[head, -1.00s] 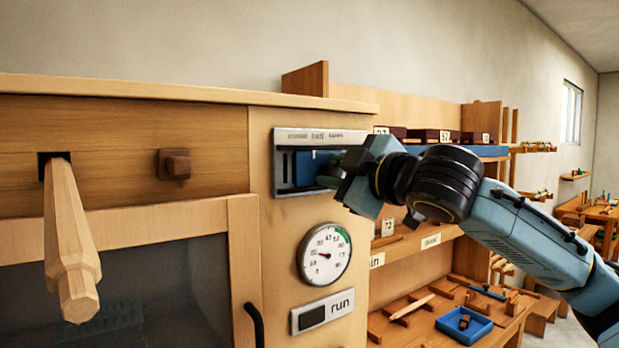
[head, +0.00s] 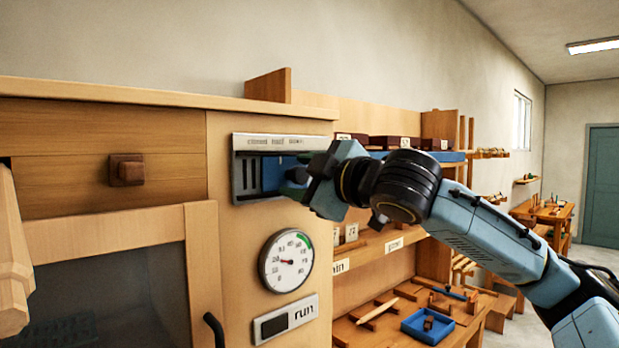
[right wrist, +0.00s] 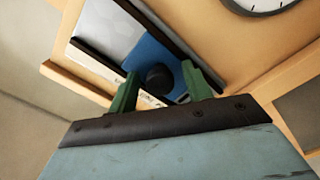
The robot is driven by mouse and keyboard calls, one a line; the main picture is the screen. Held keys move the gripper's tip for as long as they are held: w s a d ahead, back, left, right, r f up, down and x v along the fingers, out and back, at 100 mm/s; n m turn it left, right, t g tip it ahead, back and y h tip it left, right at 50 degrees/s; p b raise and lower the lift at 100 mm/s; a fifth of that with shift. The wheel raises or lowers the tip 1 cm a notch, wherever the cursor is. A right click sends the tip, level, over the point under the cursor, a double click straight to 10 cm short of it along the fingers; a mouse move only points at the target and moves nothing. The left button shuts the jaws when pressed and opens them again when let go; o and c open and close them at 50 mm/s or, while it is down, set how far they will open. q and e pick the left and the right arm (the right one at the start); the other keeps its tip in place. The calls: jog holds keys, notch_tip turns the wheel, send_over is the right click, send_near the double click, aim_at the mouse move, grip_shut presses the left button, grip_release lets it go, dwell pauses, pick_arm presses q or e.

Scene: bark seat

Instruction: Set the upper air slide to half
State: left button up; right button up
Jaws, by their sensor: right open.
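The upper air slide is a metal housing (head: 238,180) on the cabinet's front, with a label strip reading closed, half, open along its top. Its blue slide plate (head: 275,172) has dark slots showing to its left; my gripper hides its right part. In the right wrist view the blue plate (right wrist: 150,52) carries a round black knob (right wrist: 158,76). My right gripper (head: 298,180) is at the slide; in its wrist view the green fingers (right wrist: 160,88) stand apart, one on each side of the knob. Contact with the knob cannot be told. My left gripper is not in view.
Below the slide are a round gauge (head: 286,261) and a run panel (head: 286,319). A wooden knob (head: 126,170) and a wooden handle (head: 12,265) stick out at left. Shelves with a blue tray (head: 427,326) stand to the right.

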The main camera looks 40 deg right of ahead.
jog(key=s+b, duration=0.5)
jog(key=s, duration=0.8)
jog(key=shift+s, duration=0.15)
